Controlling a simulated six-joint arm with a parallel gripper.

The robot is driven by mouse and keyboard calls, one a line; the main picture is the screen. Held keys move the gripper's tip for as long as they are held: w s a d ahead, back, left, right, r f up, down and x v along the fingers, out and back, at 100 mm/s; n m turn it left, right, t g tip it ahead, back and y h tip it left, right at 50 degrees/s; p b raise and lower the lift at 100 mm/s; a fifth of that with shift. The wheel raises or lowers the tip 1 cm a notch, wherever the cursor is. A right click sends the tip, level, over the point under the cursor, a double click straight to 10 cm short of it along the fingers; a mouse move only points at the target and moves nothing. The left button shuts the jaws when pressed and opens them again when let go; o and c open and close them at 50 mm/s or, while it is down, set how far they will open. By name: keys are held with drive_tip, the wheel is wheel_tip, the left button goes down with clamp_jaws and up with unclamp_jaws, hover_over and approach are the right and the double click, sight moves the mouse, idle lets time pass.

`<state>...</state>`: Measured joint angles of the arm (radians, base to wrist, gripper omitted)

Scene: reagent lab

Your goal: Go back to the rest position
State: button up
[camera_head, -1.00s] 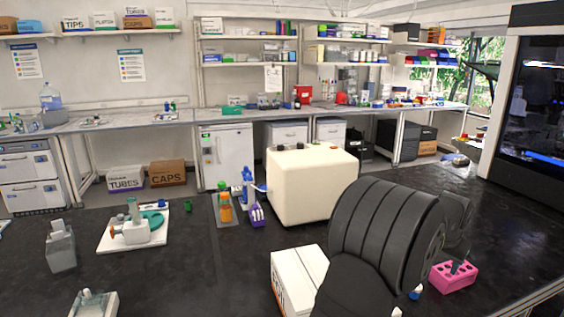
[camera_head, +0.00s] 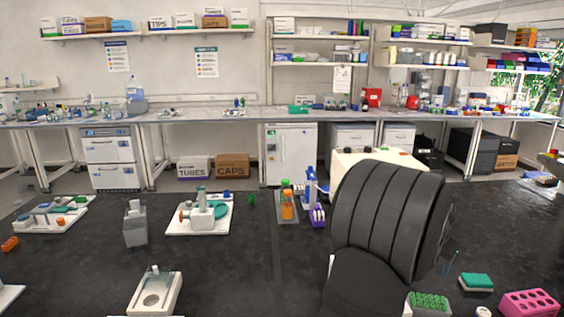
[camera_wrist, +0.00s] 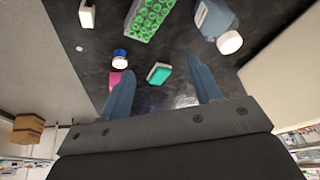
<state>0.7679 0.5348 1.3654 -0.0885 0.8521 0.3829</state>
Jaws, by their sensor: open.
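My gripper (camera_wrist: 163,92) shows in the wrist view with its two blue-grey fingers spread apart and nothing between them. Beyond the fingers lies the black bench top (camera_wrist: 165,50) with several objects on it, apart from the fingers. In the head view my dark arm hides part of the bench at the centre right, and the gripper itself is hidden there.
A green tube rack (camera_head: 428,304), a teal-topped block (camera_head: 476,282) and a pink rack (camera_head: 530,303) stand right of my arm. A cream machine (camera_head: 375,160) stands behind it. An orange bottle (camera_head: 287,205) stands to its left. Bare bench (camera_head: 240,270) lies at front centre.

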drive_tip(key=w+a, duration=0.1)
drive_tip(key=a, duration=0.3)
drive_tip(key=w+a, duration=0.2)
drive_tip(key=a, duration=0.1)
drive_tip(key=w+a, duration=0.2)
drive_tip(key=a, duration=0.2)
drive_tip(key=shift+a+r, duration=0.1)
drive_tip(key=shift+a, duration=0.25)
drive_tip(key=shift+s, duration=0.1)
